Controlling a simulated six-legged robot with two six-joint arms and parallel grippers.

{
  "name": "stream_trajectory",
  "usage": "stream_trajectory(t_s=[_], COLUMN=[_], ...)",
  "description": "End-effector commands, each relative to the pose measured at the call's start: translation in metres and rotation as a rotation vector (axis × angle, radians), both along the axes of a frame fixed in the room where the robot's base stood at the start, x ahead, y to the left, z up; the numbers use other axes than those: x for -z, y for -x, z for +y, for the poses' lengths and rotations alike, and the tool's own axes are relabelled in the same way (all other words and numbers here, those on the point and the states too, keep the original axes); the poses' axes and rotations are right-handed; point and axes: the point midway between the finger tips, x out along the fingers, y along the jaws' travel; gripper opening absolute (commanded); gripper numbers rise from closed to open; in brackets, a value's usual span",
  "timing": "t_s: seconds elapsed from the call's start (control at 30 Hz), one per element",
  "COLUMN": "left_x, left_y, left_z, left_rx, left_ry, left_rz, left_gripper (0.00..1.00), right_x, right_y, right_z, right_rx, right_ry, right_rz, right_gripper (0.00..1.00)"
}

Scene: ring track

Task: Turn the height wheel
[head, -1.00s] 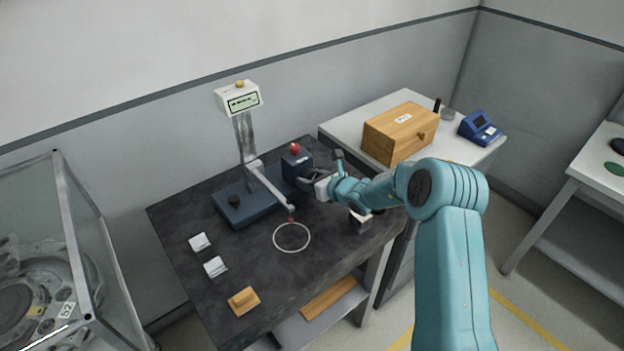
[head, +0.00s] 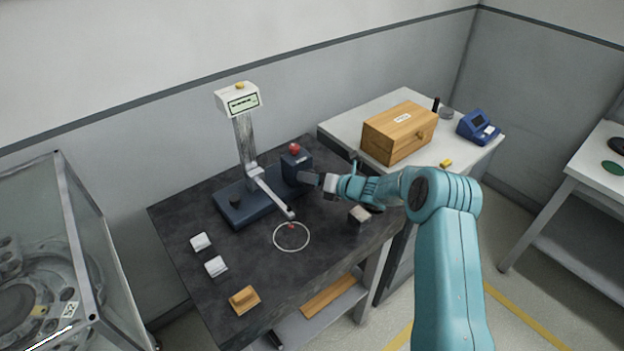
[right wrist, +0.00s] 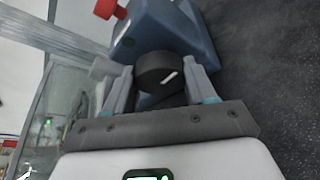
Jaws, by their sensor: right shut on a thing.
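The height gauge stands on the dark table, with a blue base (head: 243,208), a grey column (head: 245,140) and a white display head (head: 238,100). A grey arm (head: 270,192) reaches from the column toward a white ring mark (head: 279,246). At the base's right end is a blue block (head: 296,165) with a red knob (head: 294,148). The black height wheel (right wrist: 158,72) with a white mark is on this block. My right gripper (head: 309,179) is shut on the wheel, one finger on each side in the right wrist view (right wrist: 165,82). My left gripper is not in view.
Two small white blocks (head: 200,242) (head: 216,266) and a wooden block (head: 244,299) lie on the table's left and front. A grey block (head: 359,214) is under my right arm. A wooden box (head: 399,134) and blue device (head: 478,127) stand on the side bench.

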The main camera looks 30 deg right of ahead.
Motion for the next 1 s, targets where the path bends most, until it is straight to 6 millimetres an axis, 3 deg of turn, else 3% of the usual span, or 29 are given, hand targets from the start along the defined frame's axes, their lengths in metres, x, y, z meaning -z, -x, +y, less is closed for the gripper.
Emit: stream_trajectory(t_s=[0.4,0.93,0.97,1.0], left_x=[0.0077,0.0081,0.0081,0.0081], left_y=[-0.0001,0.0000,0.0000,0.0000], left_z=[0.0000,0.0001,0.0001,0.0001], left_rx=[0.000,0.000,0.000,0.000], left_ry=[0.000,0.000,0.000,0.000], left_rz=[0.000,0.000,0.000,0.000], left_gripper=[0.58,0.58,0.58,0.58], right_x=[0.0017,0.0010,0.0009,0.0010], right_y=[0.0000,-0.0001,-0.0001,-0.0001], right_z=[-0.0009,-0.0011,-0.0012,-0.0011], right_rx=[0.001,0.002,0.002,0.002], right_ry=[-0.182,-0.207,-0.207,-0.207], right_rz=[0.015,0.016,0.016,0.016], right_gripper=[0.25,0.25,0.59,0.72])
